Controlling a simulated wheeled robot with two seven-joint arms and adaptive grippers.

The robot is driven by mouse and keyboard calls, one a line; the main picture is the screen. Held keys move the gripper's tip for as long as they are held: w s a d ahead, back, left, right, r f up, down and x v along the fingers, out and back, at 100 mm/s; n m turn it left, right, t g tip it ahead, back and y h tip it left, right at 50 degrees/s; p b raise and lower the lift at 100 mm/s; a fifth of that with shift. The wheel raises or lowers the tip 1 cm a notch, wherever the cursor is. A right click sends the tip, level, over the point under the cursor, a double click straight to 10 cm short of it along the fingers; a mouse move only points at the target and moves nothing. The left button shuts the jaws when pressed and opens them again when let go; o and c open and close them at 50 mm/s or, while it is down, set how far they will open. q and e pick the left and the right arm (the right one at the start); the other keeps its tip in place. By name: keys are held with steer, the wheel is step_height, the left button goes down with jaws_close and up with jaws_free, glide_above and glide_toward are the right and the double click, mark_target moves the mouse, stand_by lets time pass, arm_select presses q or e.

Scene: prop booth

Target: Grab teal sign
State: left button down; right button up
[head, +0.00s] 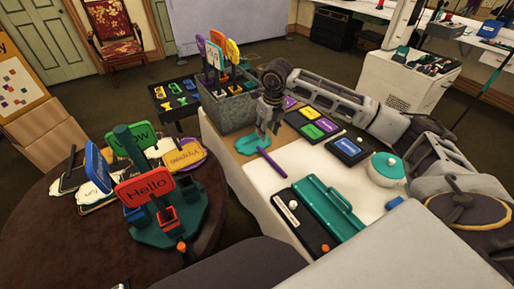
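A teal sign (251,145) with a scalloped outline lies flat near the left edge of the white table. A purple stick (271,163) runs from beside it toward the lower right. My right gripper (268,133) points down over the sign's right side, close to the near end of the grey box. Its two fingers look parted with nothing visible between them. I cannot tell whether the fingertips touch the sign. My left gripper is not in view.
A grey box (229,112) holding upright signs stands behind the gripper. A round table (60,235) with a red Hello sign (145,188) is at left.

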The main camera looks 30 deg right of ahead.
glide_above(264, 153)
steer(key=s, duration=0.1)
steer(key=f, duration=0.7)
steer(key=shift+s+a+f, duration=0.15)
steer(key=shift+a+f, duration=0.05)
steer(key=shift+f, duration=0.5)
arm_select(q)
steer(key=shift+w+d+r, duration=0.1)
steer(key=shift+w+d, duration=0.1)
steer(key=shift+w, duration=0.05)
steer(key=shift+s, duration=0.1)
arm_select(e)
steer(key=shift+w+d+f, duration=0.15)
steer(key=shift+w+f, duration=0.05)
steer(key=shift+f, duration=0.5)
steer(key=f, duration=0.2)
steer(key=shift+w+d+f+b, duration=0.15)
steer(key=shift+w+f+b, duration=0.15)
steer(key=shift+f, duration=0.55)
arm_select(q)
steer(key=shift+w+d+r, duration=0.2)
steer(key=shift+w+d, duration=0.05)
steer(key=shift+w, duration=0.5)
